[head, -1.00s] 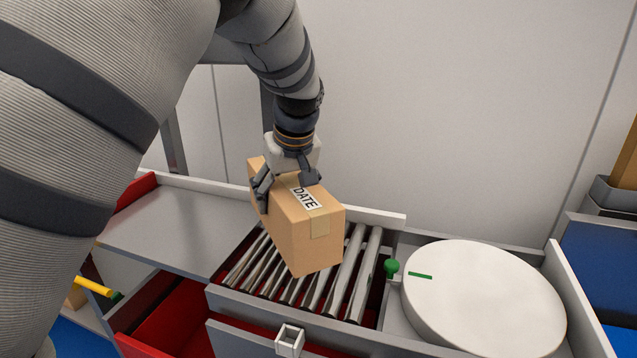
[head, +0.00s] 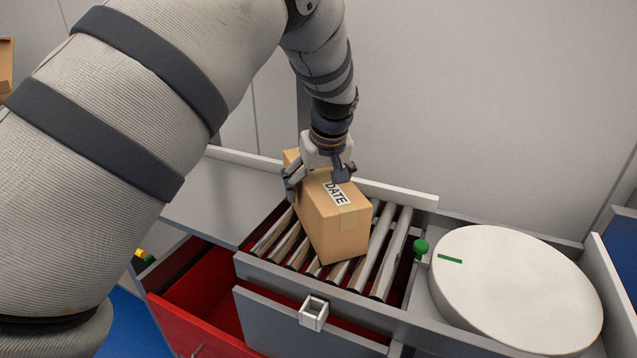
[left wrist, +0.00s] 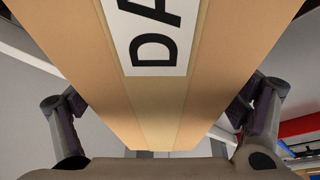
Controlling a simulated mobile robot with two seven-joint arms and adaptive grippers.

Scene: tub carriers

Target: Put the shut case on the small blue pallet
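The shut case is a brown cardboard box (head: 334,226) with a white DATE label and tape along its top. It is over the metal rollers in the head view; whether it touches them I cannot tell. My left gripper (head: 318,178) is above the box with a finger on either side, shut on it. In the left wrist view the box (left wrist: 225,60) fills the middle between the two fingers. The small blue pallet cannot be made out in these views. My right gripper is not in view.
The roller bed (head: 390,260) sits in a grey bench. A white round turntable (head: 515,285) with a green mark is at right, beside a green knob (head: 420,247). A red open drawer (head: 190,310) is at lower left. A bare grey top (head: 220,200) lies left of the rollers.

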